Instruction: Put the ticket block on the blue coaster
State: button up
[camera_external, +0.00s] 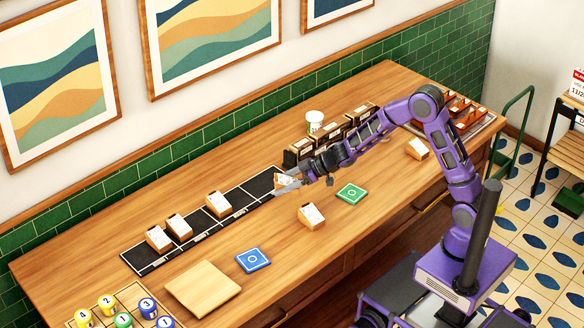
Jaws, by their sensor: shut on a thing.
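My gripper (287,188) is shut on a ticket block (282,179), a small wooden block with a white printed face. They are at the far right end of the black strip, and I cannot tell whether the block touches the strip. My fingers partly hide the block. The blue coaster (253,260) lies flat on the counter, nearer the front and left of my gripper. Its top is bare.
Several similar blocks stand on the black strip (150,257); another block (311,216) stands on the open counter. A green coaster (352,194) lies to the right. A wooden board (203,289) lies left of the blue coaster. Dark boxes and a white cup (315,122) stand behind.

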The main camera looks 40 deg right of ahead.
jog(key=s+a+n+g+y, duration=0.2)
jog(key=s+a, duration=0.2)
jog(key=a, duration=1)
jog(key=n+g+b, duration=0.1)
jog(key=b, duration=0.1)
send_over(248, 261)
notch_tip(248, 261, down, 4)
jog(key=shift+f, duration=0.2)
jog(key=shift+n, duration=0.3)
jog(key=shift+w+f+b, duration=0.1)
jog(key=shift+f+b, duration=0.35)
jog(key=shift+f, duration=1.85)
jog(key=shift+f, duration=0.1)
jog(key=shift+f, duration=0.15)
jog(key=o, duration=1.5)
jog(key=shift+c, duration=0.2)
